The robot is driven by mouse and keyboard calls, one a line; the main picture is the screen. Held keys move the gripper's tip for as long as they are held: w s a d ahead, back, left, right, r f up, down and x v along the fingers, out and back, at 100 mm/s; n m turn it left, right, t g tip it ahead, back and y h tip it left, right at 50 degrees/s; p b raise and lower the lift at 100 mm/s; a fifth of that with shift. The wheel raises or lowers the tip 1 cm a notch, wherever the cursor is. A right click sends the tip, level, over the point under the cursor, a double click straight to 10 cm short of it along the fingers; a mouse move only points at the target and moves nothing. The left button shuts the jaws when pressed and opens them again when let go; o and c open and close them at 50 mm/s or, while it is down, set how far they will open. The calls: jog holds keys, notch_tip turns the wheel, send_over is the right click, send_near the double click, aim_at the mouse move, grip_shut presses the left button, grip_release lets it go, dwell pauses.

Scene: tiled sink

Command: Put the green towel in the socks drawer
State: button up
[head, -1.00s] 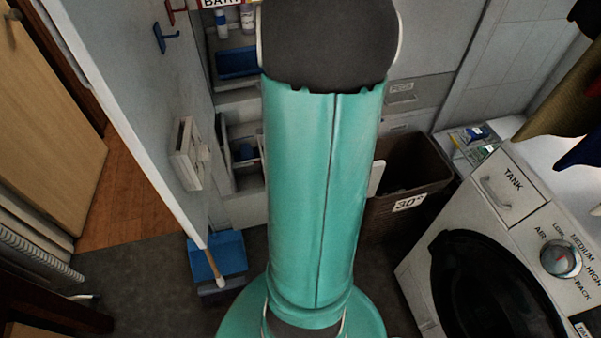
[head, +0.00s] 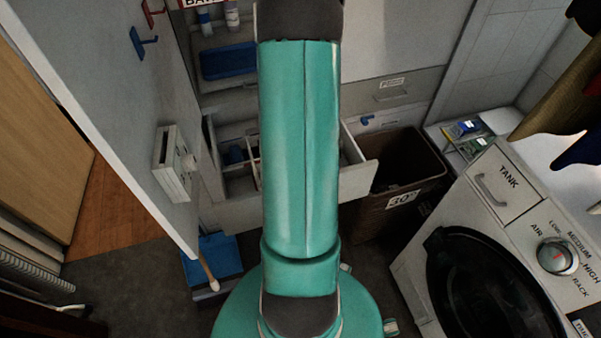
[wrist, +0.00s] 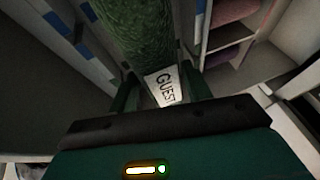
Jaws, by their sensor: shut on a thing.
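A fuzzy green towel (wrist: 145,35) is held between the two dark green fingers of my gripper (wrist: 160,88) in the wrist view. A white label reading GUEST (wrist: 164,86) shows at the towel's near end, between the fingers. In the head view my arm covers the middle of the picture and my gripper and the towel are not seen. An open white drawer (head: 250,214) with inner dividers stands behind my arm. Its middle is hidden, and I cannot read a name on it, so I cannot tell if it is the socks drawer.
A brown bin marked 30° (head: 425,165) stands right of the drawer. Shelves (wrist: 235,20) show in the wrist view.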

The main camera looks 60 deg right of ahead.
jog(key=shift+d+f, duration=0.1)
jog(key=shift+f, duration=3.35)
jog(key=shift+f, duration=0.1)
jog(key=o, duration=1.1)
jog(key=shift+r, duration=0.3)
jog(key=v, duration=1.1)
jog(key=shift+a+r, duration=0.25)
